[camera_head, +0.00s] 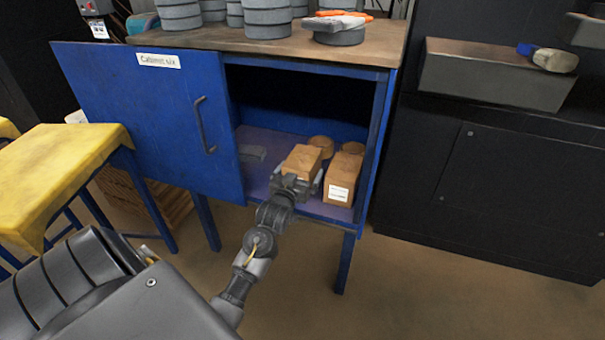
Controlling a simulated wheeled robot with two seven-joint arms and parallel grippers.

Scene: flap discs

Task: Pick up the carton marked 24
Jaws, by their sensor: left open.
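Two brown cartons stand on the floor of the open blue cabinet (236,185). The right carton (346,168) has a white label on its front, too small to read. The left carton (302,158) is partly hidden behind my left gripper (297,180), so any mark on its front cannot be seen. My left gripper is open at the cabinet's front, right before the left carton. I cannot tell whether its fingers touch that carton. My right gripper is out of view.
Two round brown items (321,146) lie behind the cartons, and a dark grey item (252,153) lies at left inside. The sliding door (150,110), labelled "Cabinet six", covers the left. Grey disc stacks (267,18) stand on top. A yellow-covered table (60,170) is at left.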

